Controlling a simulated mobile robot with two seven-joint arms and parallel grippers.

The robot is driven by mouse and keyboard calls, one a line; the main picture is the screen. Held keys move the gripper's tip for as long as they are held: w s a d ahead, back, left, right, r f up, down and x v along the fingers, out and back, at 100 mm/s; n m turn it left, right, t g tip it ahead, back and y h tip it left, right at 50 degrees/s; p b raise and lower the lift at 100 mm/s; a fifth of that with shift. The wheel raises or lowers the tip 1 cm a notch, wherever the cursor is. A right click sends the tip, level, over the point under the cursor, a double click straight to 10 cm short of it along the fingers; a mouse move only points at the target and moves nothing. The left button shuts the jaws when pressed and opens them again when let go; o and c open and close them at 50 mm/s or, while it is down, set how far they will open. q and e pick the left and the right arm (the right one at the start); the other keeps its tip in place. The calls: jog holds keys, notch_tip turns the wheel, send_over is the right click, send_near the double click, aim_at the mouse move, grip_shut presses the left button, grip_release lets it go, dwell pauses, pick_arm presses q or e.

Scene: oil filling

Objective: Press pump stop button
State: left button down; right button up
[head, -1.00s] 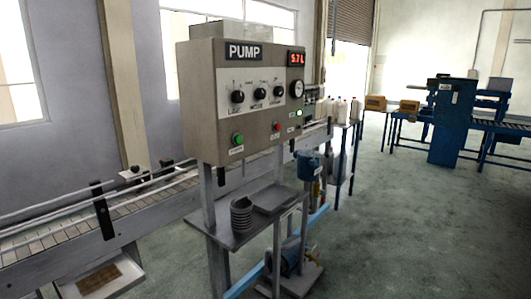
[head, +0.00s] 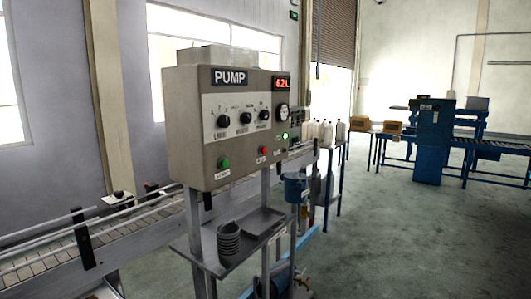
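The pump control box (head: 190,130) is a grey-beige panel on a metal stand, labelled PUMP. Its red display (head: 281,84) reads 6.2 L. A red button (head: 264,150) sits low on the front, right of centre; its label is too small to read. A green button (head: 224,163) is at the lower left. Several black knobs run across the middle, with a round gauge (head: 283,113) at the right and a lit green lamp (head: 285,136) below it. Neither of my grippers is in view.
A shelf (head: 205,262) below the box holds a stack of grey rings (head: 229,240) and a tray (head: 262,222). A conveyor (head: 50,254) runs behind to the left. White bottles (head: 326,132) stand behind at right. The green floor (head: 400,230) at right is clear.

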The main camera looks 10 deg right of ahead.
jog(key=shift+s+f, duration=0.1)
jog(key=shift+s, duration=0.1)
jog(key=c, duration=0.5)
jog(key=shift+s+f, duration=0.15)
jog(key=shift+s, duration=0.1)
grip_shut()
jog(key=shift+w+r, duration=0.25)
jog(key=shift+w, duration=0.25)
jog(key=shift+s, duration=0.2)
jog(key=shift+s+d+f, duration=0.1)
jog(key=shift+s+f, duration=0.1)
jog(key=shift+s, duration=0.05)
